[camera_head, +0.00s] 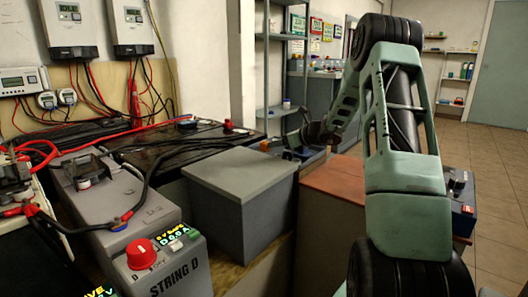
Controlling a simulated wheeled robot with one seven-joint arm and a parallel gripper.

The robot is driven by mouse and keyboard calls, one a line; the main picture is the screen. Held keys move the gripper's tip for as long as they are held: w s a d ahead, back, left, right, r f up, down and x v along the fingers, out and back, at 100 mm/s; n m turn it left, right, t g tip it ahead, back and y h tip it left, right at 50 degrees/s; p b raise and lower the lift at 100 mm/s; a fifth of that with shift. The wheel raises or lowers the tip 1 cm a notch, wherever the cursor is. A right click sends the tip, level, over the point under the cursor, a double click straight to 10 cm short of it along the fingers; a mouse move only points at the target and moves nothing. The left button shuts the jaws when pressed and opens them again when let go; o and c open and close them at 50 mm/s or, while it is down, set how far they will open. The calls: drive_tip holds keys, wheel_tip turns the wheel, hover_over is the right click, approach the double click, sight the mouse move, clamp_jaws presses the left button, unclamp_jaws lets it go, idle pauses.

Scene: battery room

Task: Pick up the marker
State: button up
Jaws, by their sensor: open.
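I cannot make out a marker anywhere in the head view. My arm rises at the right and bends down toward the middle. My gripper (297,151) is at its far end, small and dark, just beyond the grey box (240,178) and the reddish-brown top (335,178). It is open. I see nothing held between its fingers, though the area around the fingertips is dark and partly hidden.
A grey battery unit with a red knob (141,254) stands at the front left, with cables over it. Dark batteries (165,145) lie behind it. A metal shelf (279,75) stands behind my gripper. A blue-black device (460,200) sits right of my arm. Tiled floor (498,170) is open at right.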

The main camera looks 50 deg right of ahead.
sight(262, 144)
drive_tip(key=x, duration=0.3)
drive_tip(key=shift+w, duration=0.2)
drive_tip(key=shift+a+r+b+x, duration=0.15)
drive_tip(key=shift+b+x, duration=0.4)
drive_tip(key=shift+x, duration=0.8)
drive_tip(key=shift+a+r+b+x, duration=0.15)
drive_tip(key=shift+b+x, duration=0.35)
drive_tip(key=shift+x, duration=0.85)
drive_tip(key=shift+w, duration=0.1)
drive_tip(key=c, duration=1)
drive_tip(key=shift+c, duration=0.2)
wheel_tip(262, 144, up, 18)
drive_tip(key=p, duration=0.7)
